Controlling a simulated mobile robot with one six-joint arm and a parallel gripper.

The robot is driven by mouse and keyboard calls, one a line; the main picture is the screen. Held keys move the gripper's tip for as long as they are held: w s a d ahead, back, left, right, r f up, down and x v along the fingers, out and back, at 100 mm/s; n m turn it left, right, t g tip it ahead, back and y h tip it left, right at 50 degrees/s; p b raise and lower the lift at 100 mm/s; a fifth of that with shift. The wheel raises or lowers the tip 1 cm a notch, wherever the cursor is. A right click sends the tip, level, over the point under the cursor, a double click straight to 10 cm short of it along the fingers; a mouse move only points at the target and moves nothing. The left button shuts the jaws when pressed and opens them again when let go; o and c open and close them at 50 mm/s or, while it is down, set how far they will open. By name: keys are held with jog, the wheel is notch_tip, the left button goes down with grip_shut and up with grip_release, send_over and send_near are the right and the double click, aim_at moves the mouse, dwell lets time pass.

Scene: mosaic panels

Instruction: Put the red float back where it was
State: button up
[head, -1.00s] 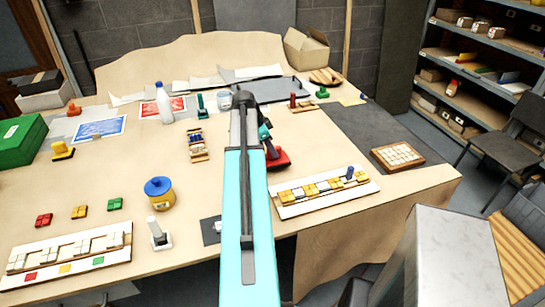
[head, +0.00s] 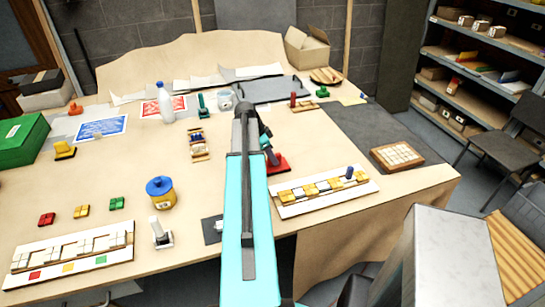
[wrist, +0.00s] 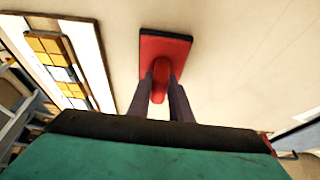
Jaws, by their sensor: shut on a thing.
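The red float (head: 279,165) is at the table's right-centre in the head view, partly hidden behind my arm. In the wrist view the red float (wrist: 170,48) shows its flat red plate with a dark edge and a rounded red handle. My gripper (wrist: 161,76) is shut on that handle, one finger on each side. In the head view my gripper (head: 270,154) reaches down over the float from above. The float is level with or very close to the table; I cannot tell whether it touches.
A white panel with yellow and white tiles (head: 322,190) lies just in front of the float. A dark mat (head: 372,132) is to the right, with a tiled wooden tray (head: 397,157) on it. A green float (head: 322,92) and a yellow float (head: 64,150) stand farther off.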

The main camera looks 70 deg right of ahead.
jog(key=shift+f, duration=0.2)
jog(key=o, duration=0.9)
jog(key=shift+r, duration=0.1)
jog(key=shift+r, duration=0.2)
jog(key=shift+b+v, duration=1.75)
jog(key=shift+v, duration=4.2)
jog(key=shift+a, duration=0.1)
